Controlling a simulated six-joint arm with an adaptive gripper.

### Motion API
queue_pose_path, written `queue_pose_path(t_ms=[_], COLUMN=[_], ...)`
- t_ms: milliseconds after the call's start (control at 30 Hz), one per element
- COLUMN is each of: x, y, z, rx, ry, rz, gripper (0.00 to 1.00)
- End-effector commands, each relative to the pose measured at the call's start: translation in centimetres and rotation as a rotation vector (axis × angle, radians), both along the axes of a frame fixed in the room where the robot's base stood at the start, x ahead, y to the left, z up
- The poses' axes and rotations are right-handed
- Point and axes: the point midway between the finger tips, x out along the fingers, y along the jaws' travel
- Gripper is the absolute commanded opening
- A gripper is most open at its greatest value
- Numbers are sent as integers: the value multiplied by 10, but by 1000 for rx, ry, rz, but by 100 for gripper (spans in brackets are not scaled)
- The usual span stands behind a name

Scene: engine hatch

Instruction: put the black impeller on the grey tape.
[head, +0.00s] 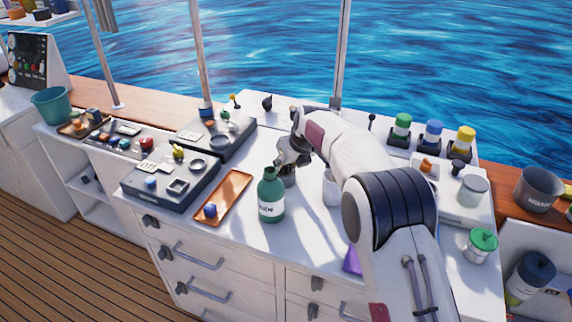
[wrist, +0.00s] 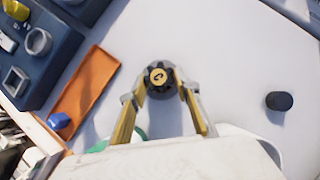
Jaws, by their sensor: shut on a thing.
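My gripper (head: 284,161) is over the white counter, behind the green bottle. In the wrist view my gripper (wrist: 162,93) has its two yellow-sided fingers closed around the black impeller (wrist: 158,83), which has a yellow centre with a dark mark. A grey round thing, which looks like the grey tape (head: 289,181), is directly below my gripper in the head view. A grey edge shows around the impeller in the wrist view. I cannot tell whether the impeller touches the tape. The impeller is hidden by my gripper in the head view.
The green bottle (head: 270,200) stands close in front of my gripper. An orange tray (head: 235,187) with a blue piece lies to the left, beside dark panels (head: 160,190). A white mug (head: 330,188) is to the right. A black cylinder (wrist: 279,101) stands apart in the wrist view.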

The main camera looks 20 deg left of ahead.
Motion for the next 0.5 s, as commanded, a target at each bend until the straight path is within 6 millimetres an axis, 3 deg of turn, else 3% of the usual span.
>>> queue_pose_path(t_ms=[67, 100, 167, 500], x=[0, 0, 0, 0], y=[0, 0, 0, 0], z=[-2, -2, -2, -2], rx=[-1, -1, -1, 0], ry=[1, 1, 1, 0], rz=[0, 0, 0, 0], gripper=[10, 36, 48, 48])
